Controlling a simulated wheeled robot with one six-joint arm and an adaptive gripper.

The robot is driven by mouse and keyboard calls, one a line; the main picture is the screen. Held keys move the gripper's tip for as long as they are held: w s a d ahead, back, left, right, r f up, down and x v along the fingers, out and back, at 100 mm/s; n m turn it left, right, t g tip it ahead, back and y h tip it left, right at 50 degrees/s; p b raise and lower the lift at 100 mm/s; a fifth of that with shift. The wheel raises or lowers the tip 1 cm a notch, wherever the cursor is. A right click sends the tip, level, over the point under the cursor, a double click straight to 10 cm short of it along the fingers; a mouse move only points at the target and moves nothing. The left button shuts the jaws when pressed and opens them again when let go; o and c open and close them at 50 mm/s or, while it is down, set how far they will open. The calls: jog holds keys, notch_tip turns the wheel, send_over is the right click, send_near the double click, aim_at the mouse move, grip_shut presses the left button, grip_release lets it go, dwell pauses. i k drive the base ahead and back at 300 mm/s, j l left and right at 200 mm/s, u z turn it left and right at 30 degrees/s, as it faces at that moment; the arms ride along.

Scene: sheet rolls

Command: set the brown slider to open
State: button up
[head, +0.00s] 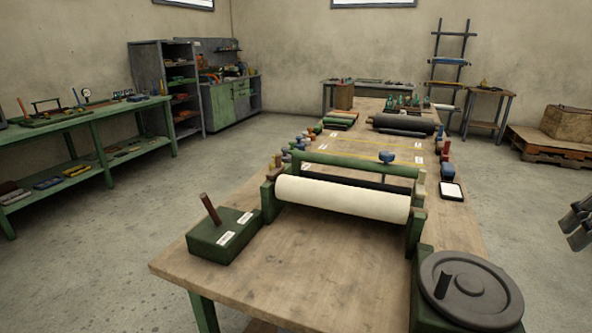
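A brown handle (210,208) stands tilted to the left out of a green box (212,243) at the near left of the wooden table. It is the clearest candidate for the brown slider. Two white labels (233,230) lie on the box's top, to the right of the handle; their text is too small to read, so I cannot tell which setting it is at. My gripper (577,224) is at the right edge of the picture, partly cut off, beyond the table's right side and far from the box. I see nothing held in it.
A cream roll (342,199) in a green frame stands right of the box. A dark handwheel (470,289) is at the near right. Small coloured knobs line the table (290,267); a dark roller (403,124) lies farther back. A green bench (105,140) stands left across open floor.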

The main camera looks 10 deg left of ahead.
aim_at(273, 174)
jog(key=j, duration=0.55)
jog(key=i+j+u, duration=0.15)
jog(key=j, duration=0.95)
jog(key=u, duration=0.05)
